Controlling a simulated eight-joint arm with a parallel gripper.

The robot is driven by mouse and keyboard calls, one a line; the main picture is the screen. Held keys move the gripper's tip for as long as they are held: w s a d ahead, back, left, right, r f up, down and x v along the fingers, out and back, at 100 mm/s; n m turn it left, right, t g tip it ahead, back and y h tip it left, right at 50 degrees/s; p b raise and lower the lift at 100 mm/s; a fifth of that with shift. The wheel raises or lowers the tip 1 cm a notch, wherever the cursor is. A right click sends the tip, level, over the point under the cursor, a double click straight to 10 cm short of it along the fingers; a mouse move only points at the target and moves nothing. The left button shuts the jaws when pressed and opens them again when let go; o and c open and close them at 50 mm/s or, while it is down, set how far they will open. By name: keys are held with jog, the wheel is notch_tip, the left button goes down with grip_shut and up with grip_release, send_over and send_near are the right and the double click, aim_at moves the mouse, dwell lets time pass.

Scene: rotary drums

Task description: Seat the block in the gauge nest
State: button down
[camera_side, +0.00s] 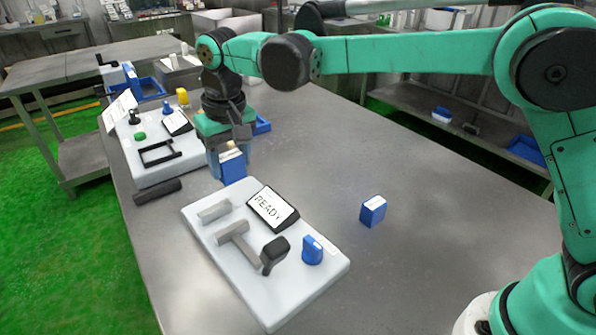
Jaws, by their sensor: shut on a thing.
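My gripper (231,151) points down over the table beyond the near white board and is shut on a blue block (233,170) with a pale top. The held block is beside the far edge of that board; I cannot tell whether it touches the table. The near white board (290,299) carries grey bars (232,233), a black-handled lever (274,250), a blue knob (312,250) and a display (271,206) reading READY. No part is clearly marked as the gauge nest; the gap between the grey bars looks empty. A second blue block (373,210) stands on the table to the right.
A second white board (150,178) at left carries a black frame (160,153), a green button (140,136), a blue knob and a sign. A dark bar (157,192) lies before it. A blue tray (262,125) is behind my gripper.

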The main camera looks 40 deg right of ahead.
aim_at(221, 222)
jog(key=a, duration=0.1)
jog(key=a+f, duration=0.1)
jog(key=a, duration=0.1)
jog(key=shift+w+a+f, duration=0.1)
jog(key=shift+a+f, duration=0.1)
jog(key=shift+f, duration=0.1)
jog(key=shift+f, duration=0.1)
jog(key=shift+f, duration=3.2)
jog(key=shift+f, duration=0.15)
jog(key=shift+c, duration=0.8)
grip_release()
